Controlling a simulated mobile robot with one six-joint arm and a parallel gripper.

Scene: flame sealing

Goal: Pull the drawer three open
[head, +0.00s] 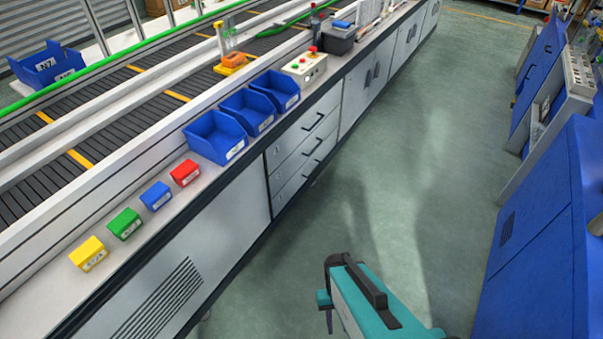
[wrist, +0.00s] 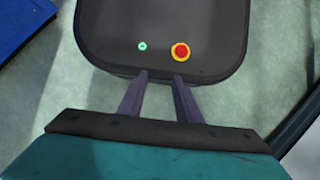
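A white drawer unit (head: 285,146) is set in the front of the long bench, left of centre in the head view. It has a stack of three drawers with dark bar handles, all flush and closed. The top handle (head: 314,122), the middle handle (head: 312,146) and the lowest handle (head: 311,168) show. I cannot read which drawer is number three. My gripper (wrist: 160,76) shows in the wrist view with its two dark fingers apart and nothing between them. It is well away from the drawers, which the wrist view does not show.
Blue bins (head: 214,136) and small coloured boxes (head: 126,223) stand on the bench top. A control box (head: 305,67) stands above the drawers. Green floor (head: 380,150) lies clear between the bench and blue machines (head: 545,230) at right.

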